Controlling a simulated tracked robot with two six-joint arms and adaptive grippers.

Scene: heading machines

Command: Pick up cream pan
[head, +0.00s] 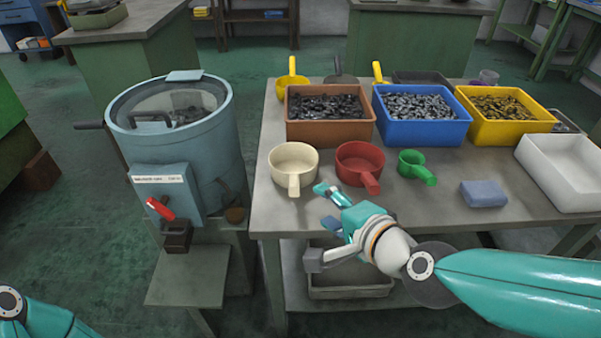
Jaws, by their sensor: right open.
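The cream pan (293,166) stands upright on the table, near its left front part, with its handle pointing toward the front edge. It looks empty. My right gripper (325,207) is open and empty, at the table's front edge, just to the right of and in front of the cream pan's handle. It does not appear to touch the pan. Of my left arm only a part shows in the lower left corner; its gripper is out of the picture.
A red pan (361,164) and a green scoop (414,165) stand right of the cream pan. Brown (330,132), blue (421,132) and yellow (508,131) bins of small parts stand behind. A blue-grey drum machine (177,130) stands left of the table (272,216).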

